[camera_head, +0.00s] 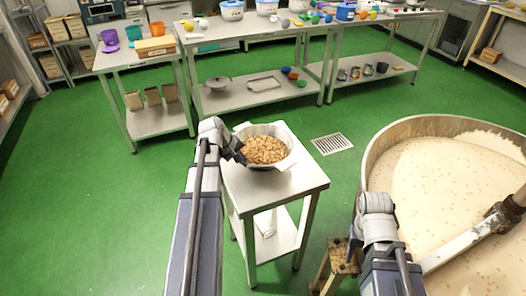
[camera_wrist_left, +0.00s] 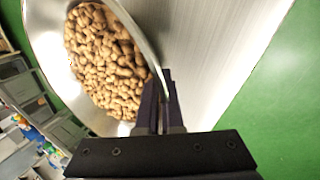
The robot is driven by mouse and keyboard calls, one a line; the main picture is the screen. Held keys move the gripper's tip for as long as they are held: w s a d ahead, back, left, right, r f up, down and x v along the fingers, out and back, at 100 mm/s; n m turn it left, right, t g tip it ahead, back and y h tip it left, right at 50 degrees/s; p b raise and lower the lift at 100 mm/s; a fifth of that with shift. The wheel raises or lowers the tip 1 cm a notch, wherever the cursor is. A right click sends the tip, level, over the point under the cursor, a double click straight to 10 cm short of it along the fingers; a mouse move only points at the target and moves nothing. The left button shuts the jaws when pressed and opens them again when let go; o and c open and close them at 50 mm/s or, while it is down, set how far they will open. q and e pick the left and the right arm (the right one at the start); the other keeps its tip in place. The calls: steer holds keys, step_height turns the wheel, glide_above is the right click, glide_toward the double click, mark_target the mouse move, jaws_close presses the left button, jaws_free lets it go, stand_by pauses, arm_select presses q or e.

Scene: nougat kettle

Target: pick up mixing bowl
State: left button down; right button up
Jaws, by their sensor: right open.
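The mixing bowl (camera_head: 287,160) is a wide metal bowl with a light rim, full of brown nuts (camera_head: 265,150). It stands upright on a small steel table (camera_head: 300,185). My left gripper (camera_head: 240,155) is at the bowl's left side. In the left wrist view the bowl's rim (camera_wrist_left: 135,35) passes between the close-set dark fingers (camera_wrist_left: 160,103), which are shut on it. My right gripper (camera_head: 376,203) is by the near left edge of the big kettle, apart from the bowl; it is open, its fingertips hard to make out.
A large round kettle (camera_head: 372,150) of pale nougat with a stirring arm (camera_head: 455,245) fills the right. A brown stand (camera_head: 340,255) is beside it. Steel tables (camera_head: 255,95) with tubs stand at the back. Green floor (camera_head: 70,190) is clear at left.

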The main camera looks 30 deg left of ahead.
arm_select(q)
steer(key=shift+r, duration=0.2)
step_height(320, 180, up, 10)
steer(key=p, duration=1)
steer(key=shift+f, duration=0.15)
steer(key=shift+w+d, duration=0.1)
